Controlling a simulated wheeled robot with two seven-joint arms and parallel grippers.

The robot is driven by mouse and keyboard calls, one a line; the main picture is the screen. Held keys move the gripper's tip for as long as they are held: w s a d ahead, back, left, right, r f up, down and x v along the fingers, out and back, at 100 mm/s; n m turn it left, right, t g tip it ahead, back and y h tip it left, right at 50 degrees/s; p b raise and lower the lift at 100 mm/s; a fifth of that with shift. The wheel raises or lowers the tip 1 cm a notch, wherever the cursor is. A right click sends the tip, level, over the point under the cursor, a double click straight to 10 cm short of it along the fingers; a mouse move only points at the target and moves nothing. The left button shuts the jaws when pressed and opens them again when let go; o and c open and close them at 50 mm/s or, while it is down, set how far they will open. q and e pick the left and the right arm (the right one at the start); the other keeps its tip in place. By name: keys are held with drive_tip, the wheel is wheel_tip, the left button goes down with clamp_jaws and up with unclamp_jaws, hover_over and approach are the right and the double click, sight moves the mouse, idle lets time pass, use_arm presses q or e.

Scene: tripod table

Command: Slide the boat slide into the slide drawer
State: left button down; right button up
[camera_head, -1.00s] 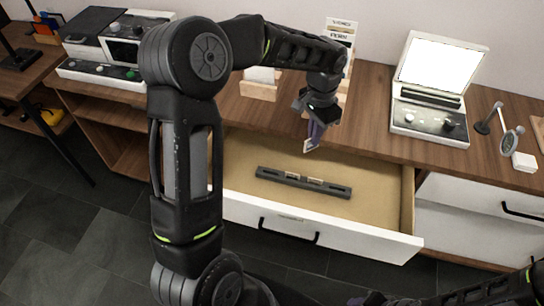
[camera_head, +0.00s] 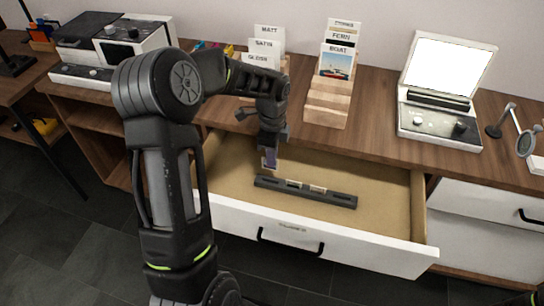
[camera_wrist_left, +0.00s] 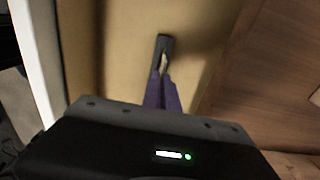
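My left gripper (camera_head: 270,155) is over the back left of the open slide drawer (camera_head: 385,215), pointing down. Its purple fingers are shut on a small pale-edged slide (camera_head: 268,163), taken as the boat slide; its picture is too small to read. In the left wrist view the fingers (camera_wrist_left: 162,95) meet around a thin pale edge of the slide (camera_wrist_left: 163,62). A dark slotted rail (camera_head: 335,199) lies in the drawer, just in front and right of the gripper, with small pale slides in its middle. The rail's end (camera_wrist_left: 165,42) shows beyond the fingertips. My right gripper is out of view.
A wooden stepped rack with a BOAT card (camera_head: 338,62) stands on the counter behind the drawer. Cards labelled MATT, SATIN and GLOSS (camera_head: 262,58) stand left of it. A lit light box (camera_head: 445,70) is at right. The drawer's right part is clear.

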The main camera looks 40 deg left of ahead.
use_arm(q)
drive_tip(key=shift+f+b, duration=1.75)
drive_tip(key=shift+f, duration=0.6)
drive_tip(key=shift+f, duration=0.1)
drive_tip(key=shift+f+b, duration=0.9)
drive_tip(key=shift+f, duration=0.55)
drive_tip(key=c, duration=2.1)
unclamp_jaws()
drive_tip(key=o, duration=0.5)
drive_tip(key=shift+o, duration=0.2)
drive_tip(key=shift+r, duration=0.1)
